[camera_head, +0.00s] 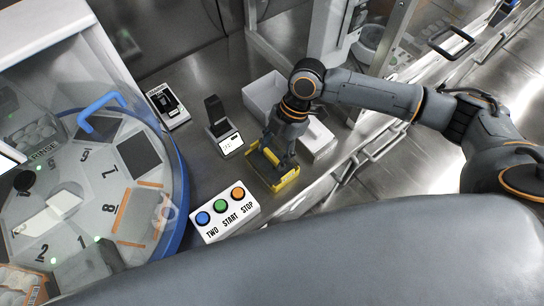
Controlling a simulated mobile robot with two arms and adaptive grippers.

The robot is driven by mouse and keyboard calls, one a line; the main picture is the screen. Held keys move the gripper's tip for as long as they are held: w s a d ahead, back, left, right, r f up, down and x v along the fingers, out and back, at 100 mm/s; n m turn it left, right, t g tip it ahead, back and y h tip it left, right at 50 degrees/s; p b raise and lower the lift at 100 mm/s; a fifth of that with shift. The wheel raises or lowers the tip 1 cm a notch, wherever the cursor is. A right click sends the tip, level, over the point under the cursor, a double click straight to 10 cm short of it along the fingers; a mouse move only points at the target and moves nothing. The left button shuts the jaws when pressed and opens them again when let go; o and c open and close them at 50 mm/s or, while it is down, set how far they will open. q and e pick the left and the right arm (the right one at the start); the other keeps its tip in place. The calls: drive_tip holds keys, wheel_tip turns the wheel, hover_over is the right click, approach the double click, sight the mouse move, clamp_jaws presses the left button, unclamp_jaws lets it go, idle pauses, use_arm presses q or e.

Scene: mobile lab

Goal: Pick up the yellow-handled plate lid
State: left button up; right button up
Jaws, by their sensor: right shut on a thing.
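The yellow-handled plate lid (284,182) is at the middle of the picture, low over or on the steel bench near its front edge. My right gripper (273,155) reaches down onto it from above and is shut on it. The fingers hide part of the lid. I cannot tell whether the lid is clear of the bench. My left gripper is out of view.
A button box (226,212) with blue, green and orange buttons stands just left of the lid. White trays (264,95) lie behind the gripper. A small device with a screen (230,143) stands behind left. A round numbered machine (110,195) with a blue handle (98,106) fills the left.

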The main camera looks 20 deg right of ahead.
drive_tip(key=shift+r, duration=0.15)
drive_tip(key=shift+r+b, duration=0.4)
drive_tip(key=shift+r, duration=0.2)
drive_tip(key=s+d+r+b, duration=0.2)
drive_tip(key=d+r+b, duration=0.1)
drive_tip(key=d+r, duration=0.8)
drive_tip(key=d, duration=0.2)
drive_tip(key=shift+s+d+r, duration=0.25)
drive_tip(key=shift+s+d, duration=0.05)
drive_tip(key=shift+d, duration=0.1)
drive_tip(key=shift+r+p, duration=2)
drive_tip(key=shift+p, duration=0.7)
